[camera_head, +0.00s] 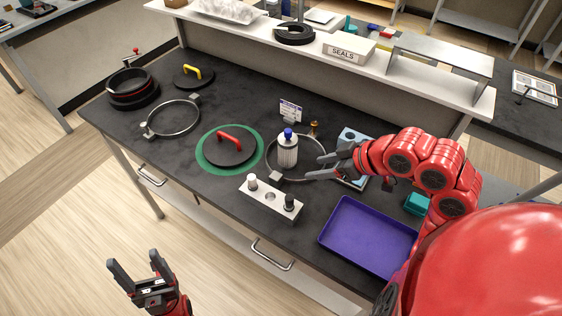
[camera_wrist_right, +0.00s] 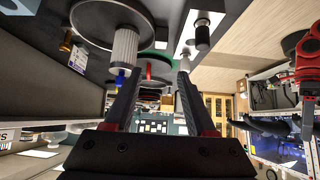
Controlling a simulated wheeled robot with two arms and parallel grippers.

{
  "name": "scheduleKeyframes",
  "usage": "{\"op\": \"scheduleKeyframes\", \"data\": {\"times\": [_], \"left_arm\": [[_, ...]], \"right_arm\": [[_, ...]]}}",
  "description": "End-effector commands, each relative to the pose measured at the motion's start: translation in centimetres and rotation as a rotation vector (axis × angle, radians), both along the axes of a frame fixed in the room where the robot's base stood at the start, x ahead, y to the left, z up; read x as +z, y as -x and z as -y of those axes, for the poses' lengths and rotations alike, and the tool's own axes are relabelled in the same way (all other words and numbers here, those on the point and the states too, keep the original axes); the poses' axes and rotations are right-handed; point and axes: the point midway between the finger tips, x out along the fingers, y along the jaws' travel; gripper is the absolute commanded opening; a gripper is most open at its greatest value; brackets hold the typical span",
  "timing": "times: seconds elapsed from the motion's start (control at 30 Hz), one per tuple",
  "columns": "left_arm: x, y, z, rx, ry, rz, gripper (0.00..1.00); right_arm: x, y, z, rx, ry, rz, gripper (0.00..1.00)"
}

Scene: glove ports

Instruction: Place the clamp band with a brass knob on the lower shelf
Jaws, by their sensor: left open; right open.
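The clamp band with the brass knob (camera_head: 314,128) is a thin metal ring lying on the dark bench. A small grey block sits on its near side. A white ribbed bottle with a blue cap (camera_head: 287,150) stands at the ring's left part and hides some of it. My right gripper (camera_head: 315,167) is open over the ring's right side, with nothing between its fingers. The wrist view shows the brass knob (camera_wrist_right: 66,40) and the bottle (camera_wrist_right: 124,48) beyond the open fingers (camera_wrist_right: 160,75). My left gripper (camera_head: 134,262) is open and empty, in front of the bench. The lower shelf (camera_head: 222,228) shows partly under the bench.
Another metal ring (camera_head: 172,118) lies at left. A red-handled lid (camera_head: 230,147) rests on a green disc. A block with knobs (camera_head: 270,200) and a purple tray (camera_head: 368,235) lie near the front edge. A raised shelf (camera_head: 310,32) runs along the back. Drawer handles (camera_head: 272,257) jut out in front.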

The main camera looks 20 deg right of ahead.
Motion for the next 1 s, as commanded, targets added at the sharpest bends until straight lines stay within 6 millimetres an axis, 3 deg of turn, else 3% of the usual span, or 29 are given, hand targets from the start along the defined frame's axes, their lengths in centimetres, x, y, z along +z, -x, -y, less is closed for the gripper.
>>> {"op": "scheduleKeyframes", "data": {"times": [0.3, 0.4, 0.77, 1.0], "left_arm": [[-0.7, 0.0, 0.0, 0.000, 0.000, 0.000, 0.71], [0.0, 0.0, 0.0, 0.000, 0.000, 0.000, 0.71], [0.9, 0.0, 0.0, 0.000, 0.000, 0.000, 0.71], [2.3, 0.0, 0.0, 0.000, 0.000, 0.000, 0.71]], "right_arm": [[-5.2, -3.8, -3.4, 0.007, -0.004, -0.003, 0.56], [-6.6, -5.0, -4.2, 0.007, -0.001, -0.010, 0.56], [-8.7, -6.7, -5.4, 0.004, 0.001, -0.005, 0.56], [-11.4, -8.2, -6.7, 0.006, 0.000, -0.007, 0.56]]}}
